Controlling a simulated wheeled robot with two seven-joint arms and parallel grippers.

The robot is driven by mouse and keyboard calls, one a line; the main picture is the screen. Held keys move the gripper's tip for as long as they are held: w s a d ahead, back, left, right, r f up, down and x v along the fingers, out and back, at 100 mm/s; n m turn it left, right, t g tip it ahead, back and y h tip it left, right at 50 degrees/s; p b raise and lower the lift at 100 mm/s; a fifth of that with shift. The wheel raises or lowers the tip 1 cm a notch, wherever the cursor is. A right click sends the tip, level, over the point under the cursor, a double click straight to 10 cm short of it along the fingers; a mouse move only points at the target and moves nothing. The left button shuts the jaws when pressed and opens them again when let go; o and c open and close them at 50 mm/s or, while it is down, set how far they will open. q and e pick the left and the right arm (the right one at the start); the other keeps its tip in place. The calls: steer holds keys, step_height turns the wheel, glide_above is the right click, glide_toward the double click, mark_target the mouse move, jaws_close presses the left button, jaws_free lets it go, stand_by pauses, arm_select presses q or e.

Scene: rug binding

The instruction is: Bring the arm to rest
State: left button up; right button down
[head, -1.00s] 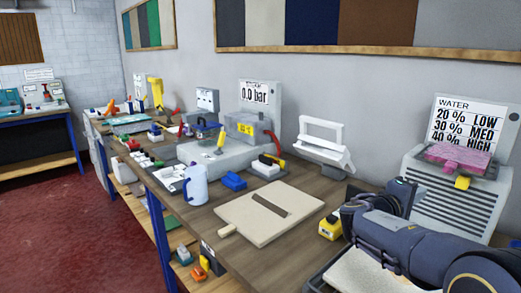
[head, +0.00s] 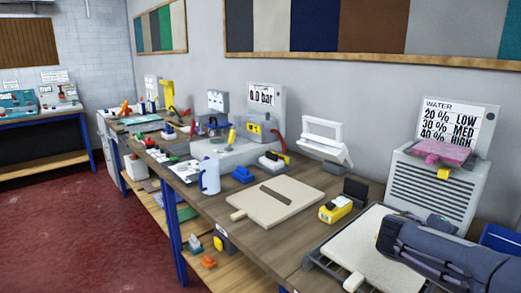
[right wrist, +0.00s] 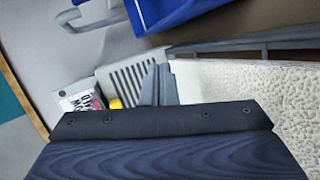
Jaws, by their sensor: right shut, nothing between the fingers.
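My right arm comes in at the lower right of the head view, over the right part of a tray with a cream pad (head: 365,245). Behind the fingers are the vented grey unit (right wrist: 128,70) and the textured cream pad (right wrist: 250,95). I cannot tell whether the fingers touch anything. My left gripper is in neither view.
The vented unit with the WATER sign (head: 440,185) stands at the back right, a pink cloth (head: 440,152) on top. A blue object (head: 500,238) is at the right edge.

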steer(key=s+a+f+y+p, duration=0.1)
steer(key=s+a+y, duration=0.1)
steer(key=s, duration=0.2)
steer(key=s+a+f+m+g+y+p, duration=0.1)
steer(key=s+f+y, duration=0.1)
steer(key=s, duration=0.3)
steer(key=s+a+f+m+y+p, duration=0.1)
steer(key=s+a+f+y, duration=0.1)
steer(key=s+y, duration=0.2)
steer(key=shift+s+a+g+p, duration=0.3)
steer(key=shift+a+p, duration=0.05)
steer(key=s+a+r+m+t+y+p, duration=0.1)
steer(key=s+a+y, duration=0.3)
steer(key=a, duration=0.4)
steer(key=s+a+r+m+t+y+p, duration=0.1)
steer(key=s+a+y+p, duration=0.1)
steer(key=s+a, duration=0.5)
steer(key=shift+s+a+r+m+y+p, duration=0.25)
steer(key=shift+a+m+y+p, duration=0.15)
steer(key=shift+a+y, duration=0.4)
steer(key=c, duration=2.1)
jaws_free()
steer(key=shift+d, duration=0.15)
steer(key=shift+c, duration=0.2)
